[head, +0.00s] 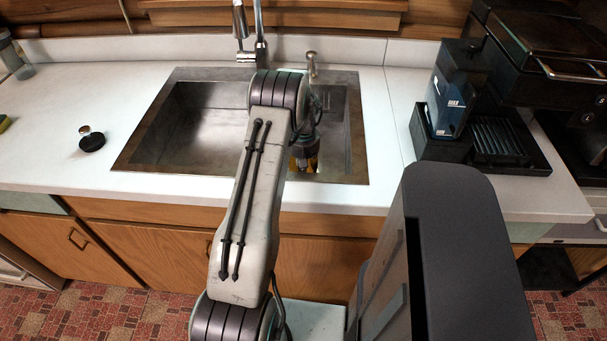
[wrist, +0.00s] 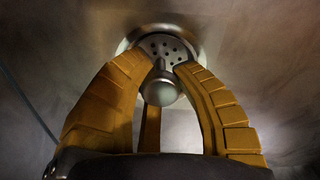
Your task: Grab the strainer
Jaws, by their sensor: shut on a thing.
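The strainer (wrist: 167,47) is a round metal piece with small holes and a rounded knob (wrist: 160,90), seated in the sink drain in the wrist view. My gripper (wrist: 163,64) has its yellow fingers shut on the strainer, one on each side of the knob, with the tips at the perforated part. A third finger shows behind the knob. In the head view my gripper (head: 304,160) reaches down into the right part of the sink, and the strainer is hidden there behind my arm.
The metal sink (head: 142,135) is set in a white counter (head: 50,110). A faucet (head: 250,50) and a small dispenser (head: 312,62) stand behind it. A black stopper-like item (head: 91,140) lies left. A coffee machine (head: 457,95) stands right. The counter left of the sink is mostly clear.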

